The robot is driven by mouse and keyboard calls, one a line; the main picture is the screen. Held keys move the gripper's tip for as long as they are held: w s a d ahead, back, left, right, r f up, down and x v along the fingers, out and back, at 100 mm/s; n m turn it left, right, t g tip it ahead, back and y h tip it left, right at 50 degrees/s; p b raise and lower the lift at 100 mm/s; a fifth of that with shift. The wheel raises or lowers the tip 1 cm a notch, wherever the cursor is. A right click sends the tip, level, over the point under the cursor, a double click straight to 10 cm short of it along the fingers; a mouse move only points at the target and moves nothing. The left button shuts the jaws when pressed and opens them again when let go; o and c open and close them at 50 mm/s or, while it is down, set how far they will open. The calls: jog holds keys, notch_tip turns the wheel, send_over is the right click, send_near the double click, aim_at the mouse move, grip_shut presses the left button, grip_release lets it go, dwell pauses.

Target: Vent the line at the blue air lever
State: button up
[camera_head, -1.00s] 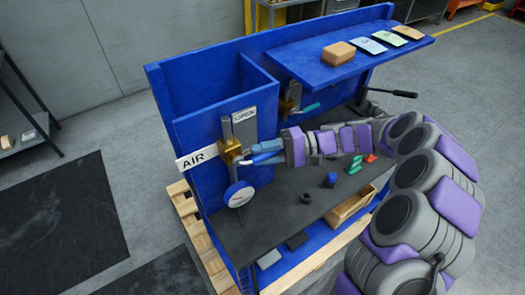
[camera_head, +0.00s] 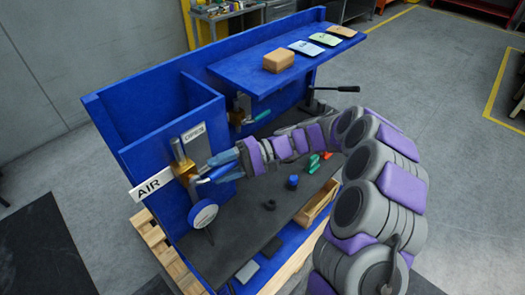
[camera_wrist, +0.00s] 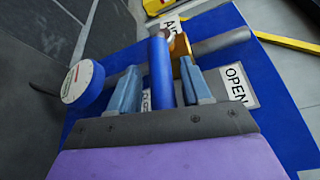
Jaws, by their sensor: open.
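The blue air lever (camera_wrist: 159,76) stands out from a brass valve (camera_wrist: 180,45) beside the AIR sign (camera_head: 151,184). In the wrist view the lever lies between the two light-blue fingers of my gripper (camera_wrist: 160,88), with gaps on both sides. The gripper is open around it and not clamped. In the head view my gripper (camera_head: 219,167) reaches the valve from the right, and its fingers partly hide the lever. The brass valve body (camera_head: 184,171) shows on the blue panel. An OPEN label (camera_wrist: 236,83) is on the panel right of the gripper.
A round white gauge with a blue rim (camera_head: 203,214) hangs just below the valve. A second valve with a green handle (camera_head: 261,116) sits under the blue shelf (camera_head: 240,77).

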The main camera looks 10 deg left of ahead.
jog(key=p+v, duration=1.4)
jog(key=v, duration=0.3)
jog(key=shift+d, duration=0.2)
jog(key=shift+f+p, duration=0.1)
jog(key=shift+p, duration=0.25)
